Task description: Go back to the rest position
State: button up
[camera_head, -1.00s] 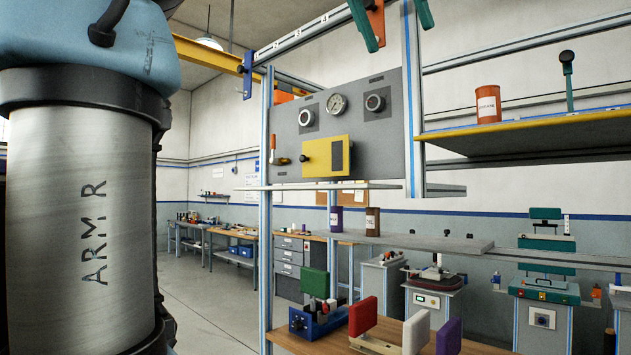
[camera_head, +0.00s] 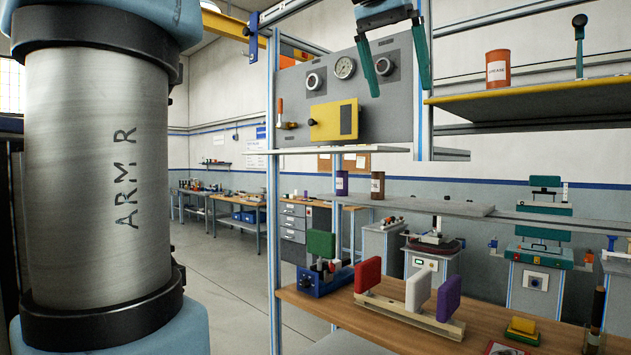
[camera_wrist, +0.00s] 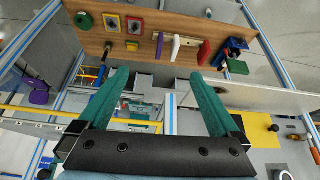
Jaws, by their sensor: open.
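My gripper (camera_head: 392,66) is at the top of the head view, in front of the upper right of the grey gauge panel (camera_head: 382,112). Its two green fingers are spread apart and point down, with nothing between them. In the wrist view my gripper (camera_wrist: 163,85) also shows open and empty, its fingers reaching toward the wooden workbench (camera_wrist: 225,45). My blue and metal arm fills the left of the head view.
A yellow shelf (camera_head: 540,92) with an orange grease can (camera_head: 497,70) is at upper right. Below are a wooden rack (camera_head: 400,313) with red, white and purple blocks, and a blue vise (camera_head: 318,282). Blue-edged frame posts (camera_head: 272,200) stand close by. Open floor (camera_head: 230,270) lies left.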

jog(key=w+a+f+n+y, duration=0.1)
jog(key=w+a+f, duration=0.15)
jog(key=f, duration=0.65)
jog(key=w+a+f+n+g, duration=0.1)
jog(key=w+a+f, duration=0.15)
jog(key=f, duration=0.55)
jog(key=w+a+f+n+y, duration=0.1)
jog(key=w+a+f, duration=0.15)
jog(key=f, duration=0.65)
jog(key=s+a+f+n, duration=0.1)
jog(key=s+a+f, duration=0.2)
jog(key=f, duration=0.5)
jog(key=s+a+f+n+g, duration=0.1)
jog(key=s+a+f, duration=0.2)
jog(key=a+f, duration=0.2)
jog(key=s+a+f+n+y, duration=0.1)
jog(key=s+a+f, duration=0.3)
jog(key=f, duration=0.7)
jog(key=shift+a+n+g+b, duration=0.3)
jog(key=shift+b, duration=0.1)
